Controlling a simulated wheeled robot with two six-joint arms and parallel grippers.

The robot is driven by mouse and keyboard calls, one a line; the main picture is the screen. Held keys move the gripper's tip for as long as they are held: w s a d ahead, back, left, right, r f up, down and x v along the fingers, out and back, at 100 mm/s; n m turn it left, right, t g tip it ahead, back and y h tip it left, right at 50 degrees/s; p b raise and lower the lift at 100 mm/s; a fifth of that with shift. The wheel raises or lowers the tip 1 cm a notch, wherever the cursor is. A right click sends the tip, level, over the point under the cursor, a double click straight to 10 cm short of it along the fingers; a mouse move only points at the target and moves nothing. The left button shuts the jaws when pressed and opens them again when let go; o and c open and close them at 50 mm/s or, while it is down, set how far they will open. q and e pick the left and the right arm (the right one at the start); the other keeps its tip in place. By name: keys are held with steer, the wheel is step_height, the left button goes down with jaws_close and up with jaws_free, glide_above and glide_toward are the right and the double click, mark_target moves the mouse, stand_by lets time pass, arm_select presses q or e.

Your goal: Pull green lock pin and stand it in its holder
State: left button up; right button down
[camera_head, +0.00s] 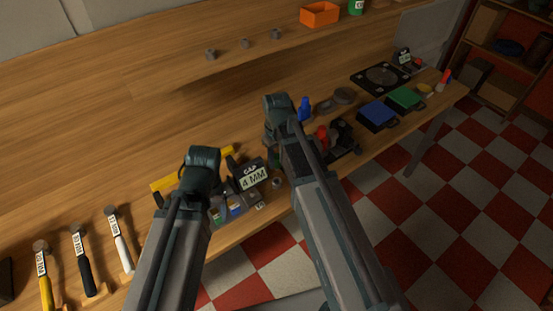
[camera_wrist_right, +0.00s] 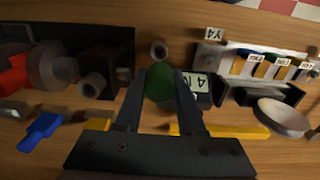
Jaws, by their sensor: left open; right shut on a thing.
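The green lock pin (camera_wrist_right: 160,84) is between the two dark fingers of my right gripper (camera_wrist_right: 158,88) in the right wrist view; its round green top faces the camera and its lower part is hidden. The gripper is shut on it. A small grey hollow cylinder (camera_wrist_right: 158,50), perhaps the pin's holder, stands on the bench just beyond the fingertips; it also shows in the head view (camera_head: 277,183). I cannot tell the pin's height above the bench. My left gripper (camera_head: 222,202) is open, low over the bench at the left, partly hidden by its arm.
A black block with a "CAP 4 MM" label (camera_head: 253,178) stands between my arms. A yellow bar (camera_head: 163,183) lies behind my left gripper. Hammers (camera_head: 83,262) lie at the left. Blue (camera_head: 377,115) and green (camera_head: 406,98) boxes stand right. Bare wood lies behind the arms.

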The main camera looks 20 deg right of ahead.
mark_target(277, 169)
arm_select(q)
steer(key=shift+w+d, duration=0.1)
steer(key=shift+d, duration=0.05)
arm_select(e)
steer(key=shift+w+d, duration=0.1)
steer(key=shift+d, duration=0.05)
steer(key=shift+f, duration=0.15)
arm_select(q)
step_height(277, 169, down, 6)
steer(key=b, duration=0.5)
steer(key=shift+r, duration=0.2)
arm_select(e)
step_height(277, 169, down, 5)
steer(key=shift+f, duration=0.15)
arm_select(q)
steer(key=shift+f+b, duration=0.2)
steer(key=shift+b, duration=0.25)
arm_select(e)
steer(key=shift+f, duration=0.2)
arm_select(q)
steer(key=shift+f+b, duration=1.75)
steer(key=shift+b, duration=0.05)
arm_select(e)
steer(key=shift+f, duration=1.8)
arm_select(q)
steer(key=shift+r, duration=0.1)
arm_select(e)
steer(key=shift+r, duration=0.1)
steer(key=shift+c, duration=2.2)
jaws_free()
